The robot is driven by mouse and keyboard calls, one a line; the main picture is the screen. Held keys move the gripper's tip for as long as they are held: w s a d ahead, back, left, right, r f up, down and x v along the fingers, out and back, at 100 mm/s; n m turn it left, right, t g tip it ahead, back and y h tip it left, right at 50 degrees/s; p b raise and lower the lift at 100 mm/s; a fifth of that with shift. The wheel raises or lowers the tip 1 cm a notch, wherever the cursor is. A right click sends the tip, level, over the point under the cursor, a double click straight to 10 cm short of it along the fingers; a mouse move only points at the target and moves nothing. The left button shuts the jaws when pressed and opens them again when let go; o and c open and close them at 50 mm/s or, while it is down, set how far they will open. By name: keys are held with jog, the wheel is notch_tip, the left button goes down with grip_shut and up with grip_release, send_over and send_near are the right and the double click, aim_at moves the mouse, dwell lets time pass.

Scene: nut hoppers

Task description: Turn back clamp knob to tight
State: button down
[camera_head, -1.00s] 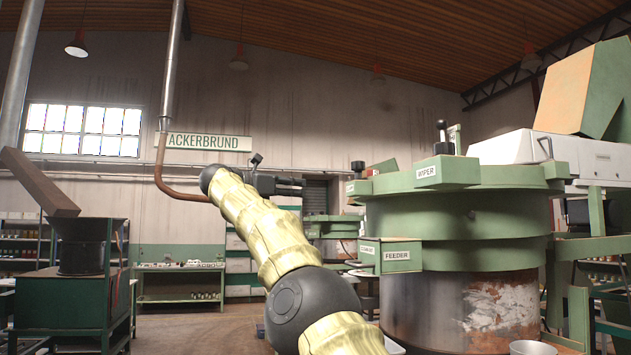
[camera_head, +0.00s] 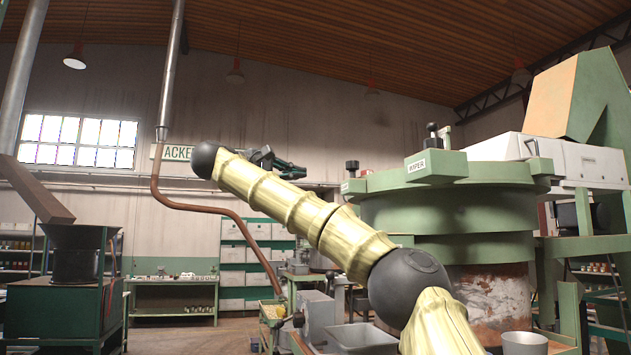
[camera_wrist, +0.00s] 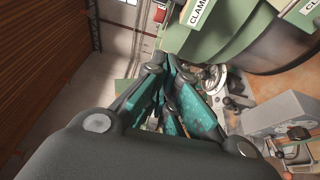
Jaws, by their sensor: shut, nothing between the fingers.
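A black clamp knob (camera_head: 352,167) stands upright on a green block at the left rim of the big green hopper bowl (camera_head: 440,215). I cannot tell from the pictures whether it is the back one or how tight it is. In the wrist view a green block with a partly cut-off "CLAMP" label (camera_wrist: 198,12) is at the top edge. My gripper (camera_head: 302,173) is raised to the left of that knob, apart from it. In the wrist view its teal-padded fingers (camera_wrist: 172,65) are shut, with nothing held.
My forearm crosses in front of the bowl's left side. A grey bin (camera_head: 360,338) stands below. A copper pipe (camera_head: 190,206) runs behind at left.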

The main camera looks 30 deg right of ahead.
aim_at(352, 170)
jog(key=d+p, duration=0.5)
jog(key=d, duration=0.7)
jog(key=shift+s+d, duration=0.25)
jog(key=shift+d, duration=0.15)
